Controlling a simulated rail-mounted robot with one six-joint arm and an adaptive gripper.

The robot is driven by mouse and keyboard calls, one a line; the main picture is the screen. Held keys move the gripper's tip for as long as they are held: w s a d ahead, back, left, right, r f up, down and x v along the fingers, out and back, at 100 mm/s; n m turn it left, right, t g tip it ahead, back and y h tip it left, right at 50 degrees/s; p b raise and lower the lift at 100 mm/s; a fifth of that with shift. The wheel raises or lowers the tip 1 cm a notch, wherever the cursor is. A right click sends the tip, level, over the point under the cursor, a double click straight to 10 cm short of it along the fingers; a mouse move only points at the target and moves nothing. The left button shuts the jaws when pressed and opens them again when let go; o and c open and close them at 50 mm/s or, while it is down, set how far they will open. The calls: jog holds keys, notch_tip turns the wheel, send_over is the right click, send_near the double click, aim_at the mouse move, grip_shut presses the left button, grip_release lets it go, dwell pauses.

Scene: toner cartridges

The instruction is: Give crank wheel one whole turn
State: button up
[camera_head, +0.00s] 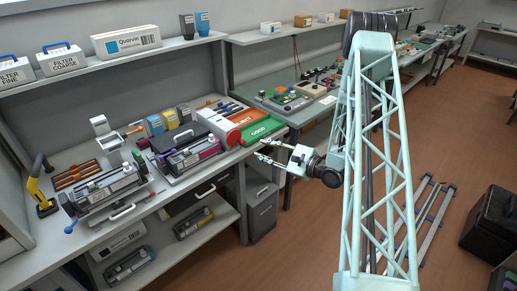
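I cannot clearly make out a crank wheel at this size. A cartridge-like unit (108,192) on the left of the bench has a rod ending in a blue knob (69,229) at its front left. A second unit (187,152) with a magenta part stands to its right. A small white stand (103,128) with an orange-tipped arm stands behind them. My gripper (261,149) is open with nothing visible between its fingers. It is in the air by the bench's right end, near the green GOOD bin, and apart from both units.
The green GOOD bin (262,130) and red REJECT bin (238,118) sit at the bench's right end. A yellow-and-black tool (41,190) stands far left. Shelves with boxes (127,41) run above.

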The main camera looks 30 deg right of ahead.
jog(key=shift+v, duration=0.8)
jog(key=shift+w+a, duration=0.1)
